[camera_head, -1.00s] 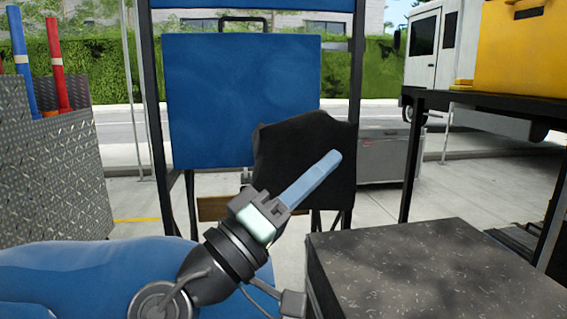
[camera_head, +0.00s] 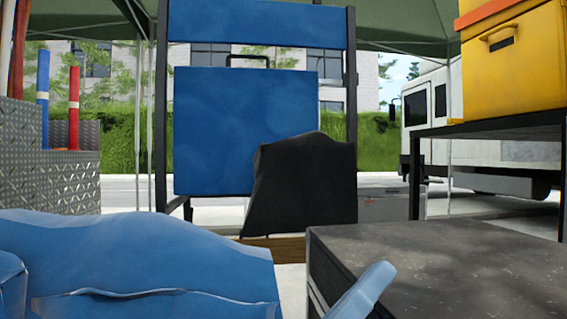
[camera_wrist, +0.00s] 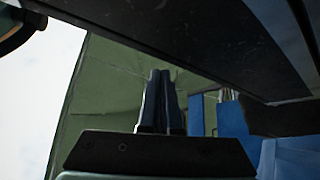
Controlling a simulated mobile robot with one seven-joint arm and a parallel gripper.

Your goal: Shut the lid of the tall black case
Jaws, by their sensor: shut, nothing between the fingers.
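A dark case (camera_head: 460,250) with a flat, speckled top fills the lower right of the head view. Its lower part is cut off by the frame, and I cannot tell how far its lid is open. My gripper (camera_head: 375,280) shows only as a blue-grey fingertip at the bottom edge, in front of the case's near left part. In the wrist view the two fingers (camera_wrist: 161,85) are shut together and empty. A dark, scuffed panel (camera_wrist: 185,35) spans the upper right there, apart from the fingertips in the picture; I cannot tell whether it is the lid.
A blue folding chair (camera_head: 240,130) with a black cloth-like item (camera_head: 305,185) stands behind. A yellow box (camera_head: 515,60) sits on a black shelf (camera_head: 490,130) at right. Blue fabric (camera_head: 130,265) fills the lower left, near a metal diamond-plate box (camera_head: 50,165).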

